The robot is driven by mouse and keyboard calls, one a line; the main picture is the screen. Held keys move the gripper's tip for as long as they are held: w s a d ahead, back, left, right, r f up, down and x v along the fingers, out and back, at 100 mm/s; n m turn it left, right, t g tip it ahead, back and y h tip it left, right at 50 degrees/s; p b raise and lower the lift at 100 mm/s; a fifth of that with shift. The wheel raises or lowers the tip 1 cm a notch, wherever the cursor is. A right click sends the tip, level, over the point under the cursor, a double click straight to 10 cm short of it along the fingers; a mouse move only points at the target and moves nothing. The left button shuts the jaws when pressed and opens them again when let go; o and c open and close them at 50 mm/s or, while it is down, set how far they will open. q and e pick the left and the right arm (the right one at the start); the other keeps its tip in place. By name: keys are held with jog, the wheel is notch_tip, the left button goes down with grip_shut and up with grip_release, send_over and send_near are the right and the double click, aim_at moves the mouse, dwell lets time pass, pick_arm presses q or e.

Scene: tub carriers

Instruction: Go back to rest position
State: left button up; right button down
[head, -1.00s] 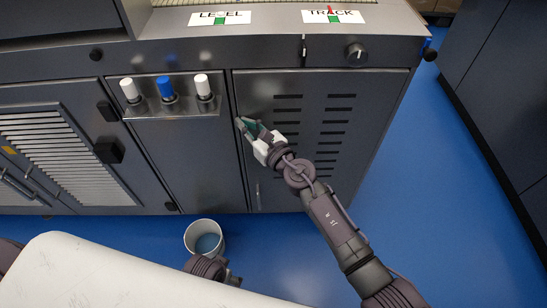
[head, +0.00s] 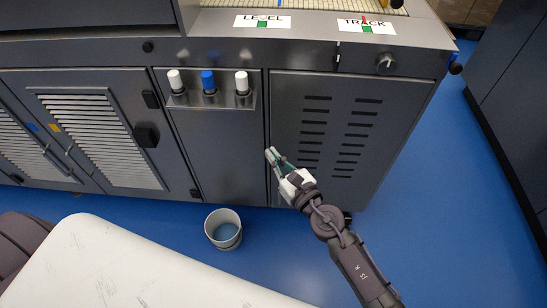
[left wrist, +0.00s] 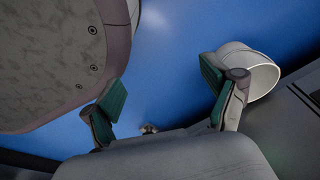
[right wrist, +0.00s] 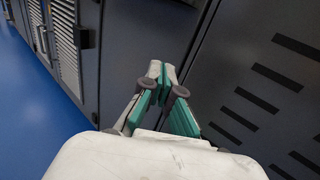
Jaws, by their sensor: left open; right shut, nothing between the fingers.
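My right gripper (head: 273,154) is in front of the dark cabinet's vented door (head: 290,110), near the door's left edge. It also shows in the right wrist view (right wrist: 161,70), its green-padded fingers shut together at the tips with nothing between them. My left gripper (left wrist: 163,90) shows only in the left wrist view. Its fingers are spread wide and empty over the blue floor. A white bucket (left wrist: 262,75) lies beyond the right finger there, apart from the space between the fingers. My left gripper is hidden or out of the head view.
The bucket (head: 223,242) stands on the blue floor (head: 420,190) before the cabinet. A small shelf (head: 215,101) holds two white-capped bottles and a blue-capped one. LEVEL (head: 250,21) and TRACK (head: 352,26) labels and a knob (head: 386,64) are above. Open floor lies to the right.

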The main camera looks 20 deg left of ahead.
jog(key=d+f+m+t+h, duration=0.2)
jog(key=d+f+m+h, duration=0.6)
jog(key=d+f+m, duration=0.9)
jog(key=s+d+f+m+g+h, duration=0.55)
jog(key=s+d+f+m, duration=0.45)
jog(key=d+f+m, duration=0.45)
jog(key=s+d+f+m+g, duration=0.3)
jog(key=s+f+m, duration=0.25)
jog(key=s, duration=0.45)
jog(key=s+d+f+m+g, duration=0.3)
jog(key=s+f+m, duration=0.3)
jog(key=s, duration=0.4)
pick_arm(q)
jog(key=s+a+r+p, duration=0.1)
jog(key=s+r+p, duration=0.1)
jog(key=s+p, duration=0.4)
jog(key=s+a+r+p, duration=0.1)
jog(key=s+r+p, duration=0.2)
jog(key=s+p, duration=0.3)
jog(key=shift+a+r+g+p, duration=0.15)
jog(key=shift+r+g+p, duration=0.2)
jog(key=shift+p, duration=0.55)
pick_arm(e)
jog(key=s+d+r+m, duration=0.1)
jog(key=s+r, duration=0.6)
jog(key=s, duration=0.3)
jog(key=shift+s+d+r+h, duration=0.25)
jog(key=shift+d+h, duration=0.1)
jog(key=shift+h, duration=0.1)
